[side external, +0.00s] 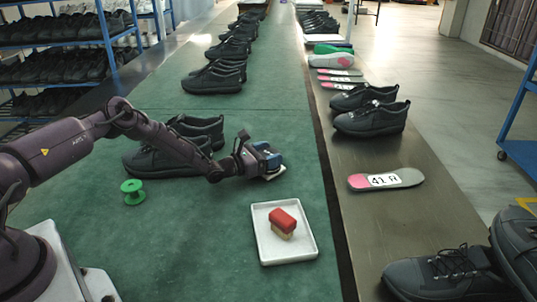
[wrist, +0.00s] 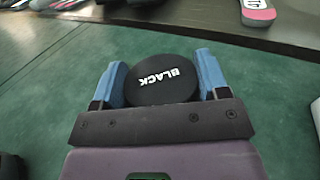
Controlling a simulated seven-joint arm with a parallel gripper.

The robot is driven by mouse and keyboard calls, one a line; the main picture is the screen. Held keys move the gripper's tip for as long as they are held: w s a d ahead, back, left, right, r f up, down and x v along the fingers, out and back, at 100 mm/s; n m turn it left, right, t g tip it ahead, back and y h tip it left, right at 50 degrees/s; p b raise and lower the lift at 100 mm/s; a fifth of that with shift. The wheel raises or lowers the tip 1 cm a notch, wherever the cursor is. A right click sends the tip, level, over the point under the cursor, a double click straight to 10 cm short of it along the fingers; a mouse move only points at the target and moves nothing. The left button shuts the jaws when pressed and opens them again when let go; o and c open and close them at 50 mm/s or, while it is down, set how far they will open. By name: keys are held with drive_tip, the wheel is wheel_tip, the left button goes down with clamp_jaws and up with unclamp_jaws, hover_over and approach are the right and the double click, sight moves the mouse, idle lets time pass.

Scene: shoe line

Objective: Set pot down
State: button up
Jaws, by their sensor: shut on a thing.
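The pot shows in the wrist view as a round black lid (wrist: 162,80) marked "BLACK". My gripper (wrist: 161,82) has its two blue fingers on either side of it, closed on it. In the side view my gripper (side external: 268,158) is low over the green mat (side external: 215,245), right of a pair of dark shoes (side external: 165,157) and behind the white tray. The pot is mostly hidden there by the fingers. A pale patch (side external: 273,175) shows just under the fingers; I cannot tell what it is, nor whether the pot touches the mat.
The white tray (side external: 262,247) holds a red-topped brush or block (side external: 284,223). A green spool (side external: 132,191) stands left, near my arm. Several dark shoes line the back. An insole (side external: 386,180) and more shoes (side external: 372,117) lie on the right strip. Mat between spool and tray is clear.

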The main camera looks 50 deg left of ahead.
drive_tip(key=shift+w, duration=0.1)
drive_tip(key=o, duration=1.4)
drive_tip(key=shift+f, duration=0.1)
